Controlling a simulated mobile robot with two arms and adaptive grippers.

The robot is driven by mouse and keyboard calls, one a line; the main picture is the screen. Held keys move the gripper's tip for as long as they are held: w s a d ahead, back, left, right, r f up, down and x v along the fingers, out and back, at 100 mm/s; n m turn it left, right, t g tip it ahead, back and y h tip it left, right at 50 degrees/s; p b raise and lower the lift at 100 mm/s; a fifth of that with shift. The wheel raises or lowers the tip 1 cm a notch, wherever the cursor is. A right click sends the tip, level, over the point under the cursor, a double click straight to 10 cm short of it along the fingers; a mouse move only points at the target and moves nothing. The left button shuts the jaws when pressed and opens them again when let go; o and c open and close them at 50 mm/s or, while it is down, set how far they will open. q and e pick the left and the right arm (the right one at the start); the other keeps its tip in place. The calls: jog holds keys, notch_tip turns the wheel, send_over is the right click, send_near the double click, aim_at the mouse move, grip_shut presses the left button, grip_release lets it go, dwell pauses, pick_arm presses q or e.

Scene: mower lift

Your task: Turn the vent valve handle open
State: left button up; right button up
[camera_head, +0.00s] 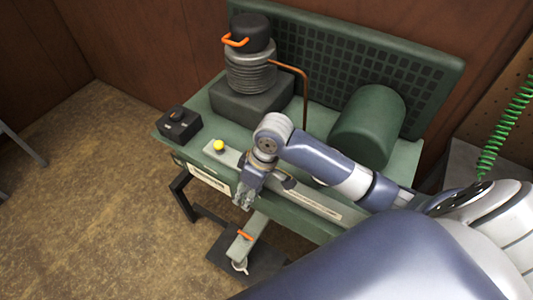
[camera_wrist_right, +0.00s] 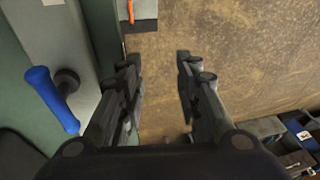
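A blue handle (camera_wrist_right: 50,99) with a dark round stem (camera_wrist_right: 67,82) beside it shows at the left of the right wrist view, against a green-grey surface. It looks like the valve handle, though no label is readable. My right gripper (camera_head: 243,197) hangs at the front edge of the green machine (camera_head: 195,150) in the head view. In the wrist view its two dark fingers (camera_wrist_right: 157,65) are apart with nothing between them, to the right of the blue handle and not touching it. In the head view I cannot make out the blue handle. My left gripper is not in view.
A yellow knob (camera_head: 219,146), a black box (camera_head: 180,124), a bellows stack (camera_head: 250,72) and a green cylinder (camera_head: 368,125) stand on top.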

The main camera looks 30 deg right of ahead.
jog(key=w+d+r+g+h, duration=0.1)
jog(key=w+d+r, duration=0.2)
jog(key=d+r, duration=0.25)
jog(key=w+d+r+g, duration=0.1)
jog(key=w+d+r, duration=0.2)
jog(key=d+r, duration=0.3)
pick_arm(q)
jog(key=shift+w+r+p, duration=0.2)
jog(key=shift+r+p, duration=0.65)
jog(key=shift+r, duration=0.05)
pick_arm(e)
jog(key=shift+m, duration=0.4)
jog(key=a+f, duration=0.1)
jog(key=f, duration=0.2)
jog(key=s+a+f, duration=0.1)
jog(key=f, duration=0.2)
jog(key=a+f, duration=0.1)
jog(key=f, duration=0.2)
jog(key=shift+s+f, duration=0.15)
grip_shut()
